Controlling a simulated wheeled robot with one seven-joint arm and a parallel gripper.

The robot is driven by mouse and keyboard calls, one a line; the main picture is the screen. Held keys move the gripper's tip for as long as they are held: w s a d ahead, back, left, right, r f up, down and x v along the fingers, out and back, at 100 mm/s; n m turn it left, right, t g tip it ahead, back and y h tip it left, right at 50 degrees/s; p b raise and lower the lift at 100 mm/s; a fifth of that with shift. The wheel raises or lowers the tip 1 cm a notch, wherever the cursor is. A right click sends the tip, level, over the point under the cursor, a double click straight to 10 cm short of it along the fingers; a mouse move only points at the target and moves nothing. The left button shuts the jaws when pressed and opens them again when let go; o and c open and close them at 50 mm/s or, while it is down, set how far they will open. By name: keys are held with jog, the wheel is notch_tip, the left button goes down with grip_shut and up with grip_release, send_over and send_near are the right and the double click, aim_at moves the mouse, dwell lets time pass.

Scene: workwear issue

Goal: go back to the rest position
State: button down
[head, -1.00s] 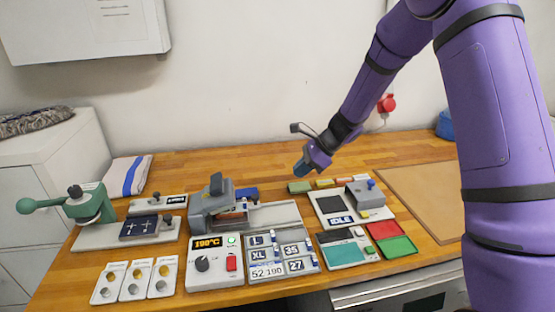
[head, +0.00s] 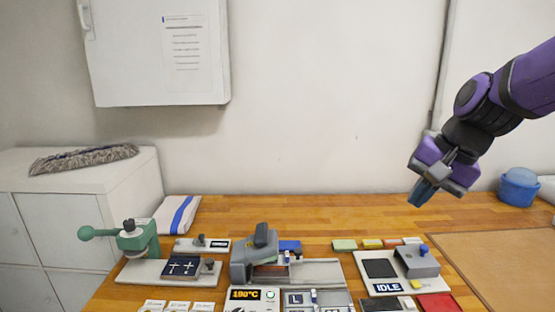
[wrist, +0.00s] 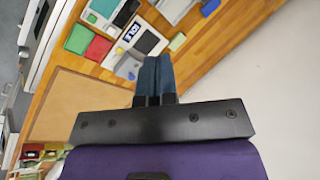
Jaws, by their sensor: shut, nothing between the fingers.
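My gripper (head: 422,192) is in the air at the right of the head view, above the back of the wooden bench (head: 330,212). Its blue fingers are together and hold nothing. In the wrist view the closed fingers (wrist: 153,76) point toward the bench and the pale wall. The device marked IDLE (head: 400,268) lies on the bench below and to the left of my gripper, clear of it.
A wall cabinet (head: 150,60) hangs upper left. The air around my gripper is free.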

jog(key=s+d+r+n+t+h, duration=0.1)
jog(key=s+d+n, duration=0.1)
jog(key=s, duration=0.5)
jog(key=s+d+r+n+t+h, duration=0.1)
jog(key=s+d+r+n+h, duration=0.1)
jog(key=s, duration=0.5)
jog(key=shift+s+d+r+n+t+h, duration=0.25)
jog(key=shift+d+n, duration=0.45)
jog(key=shift+n, duration=0.5)
